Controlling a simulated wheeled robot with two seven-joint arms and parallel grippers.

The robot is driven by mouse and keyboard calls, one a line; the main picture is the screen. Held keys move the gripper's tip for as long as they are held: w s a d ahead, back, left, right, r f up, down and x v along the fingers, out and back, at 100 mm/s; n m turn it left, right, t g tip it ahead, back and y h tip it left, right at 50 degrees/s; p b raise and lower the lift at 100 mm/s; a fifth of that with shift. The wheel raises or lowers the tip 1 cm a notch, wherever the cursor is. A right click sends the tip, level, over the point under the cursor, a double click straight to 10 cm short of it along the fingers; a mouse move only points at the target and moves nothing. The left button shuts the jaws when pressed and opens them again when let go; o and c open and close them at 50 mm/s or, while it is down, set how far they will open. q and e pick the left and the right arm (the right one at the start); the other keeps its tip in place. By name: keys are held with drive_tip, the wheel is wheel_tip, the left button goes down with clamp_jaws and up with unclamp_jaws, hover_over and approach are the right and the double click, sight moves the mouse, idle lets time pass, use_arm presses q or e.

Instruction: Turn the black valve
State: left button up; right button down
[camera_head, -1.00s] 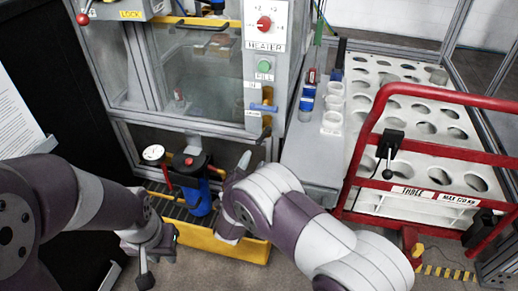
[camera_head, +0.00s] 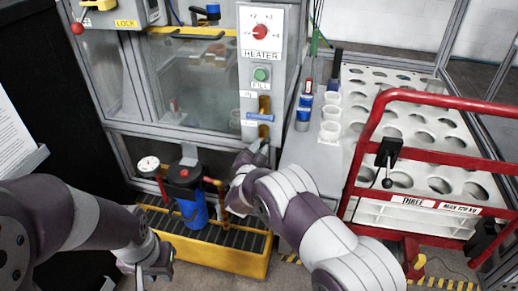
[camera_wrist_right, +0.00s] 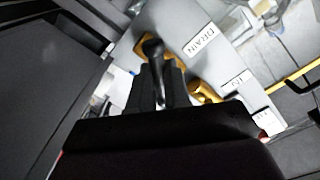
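The black valve handle (camera_wrist_right: 153,48) stands on a yellow fitting beside the DRAIN label in the right wrist view. My right gripper (camera_wrist_right: 160,85) has its dark fingers on both sides of the handle; whether they press on it is unclear. In the head view my right gripper (camera_head: 262,150) is at the lower front of the panel, below the blue handle (camera_head: 260,117), and the black valve cannot be made out there. My left gripper (camera_head: 150,268) hangs low at the left, in front of the yellow tray, away from the panel; its opening is unclear.
A blue bottle with a black top (camera_head: 191,205) stands on the yellow tray (camera_head: 245,262) between my arms. A white gauge (camera_head: 148,164) is beside it. The red-railed rack (camera_head: 375,130) stands at the right. The glass-fronted cabinet (camera_head: 195,85) is behind.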

drive_tip(key=shift+m+b, duration=0.7)
drive_tip(key=shift+m, duration=0.5)
drive_tip(key=c, duration=1.1)
unclamp_jaws()
